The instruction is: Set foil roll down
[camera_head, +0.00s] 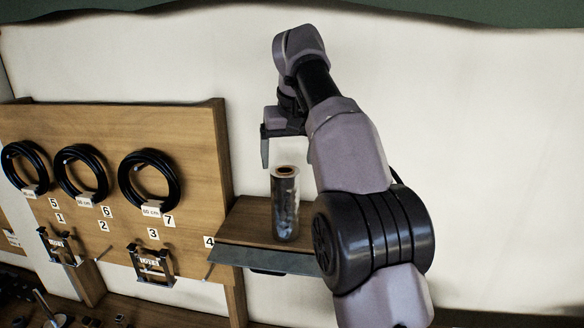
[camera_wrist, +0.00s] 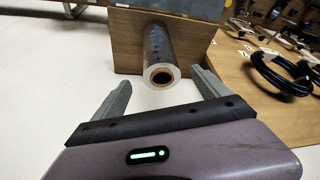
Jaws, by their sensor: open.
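The foil roll (camera_head: 285,205) stands upright on a small wooden shelf (camera_head: 245,222) with a grey front edge. In the wrist view the foil roll (camera_wrist: 160,52) shows end-on, with its brown cardboard core facing the camera. My gripper (camera_head: 284,157) is above the roll in the head view; one finger shows to the upper left of the roll's top. In the wrist view my gripper (camera_wrist: 164,90) is open, with one finger on each side of the roll's end and a clear gap to both. Nothing is between the fingers' tips but the view of the roll.
A wooden board (camera_head: 120,130) left of the shelf carries several coiled black cables (camera_head: 150,180), number labels and metal brackets (camera_head: 152,264). A coiled cable (camera_wrist: 283,75) is at right in the wrist view. The pale wall (camera_head: 490,150) behind is bare.

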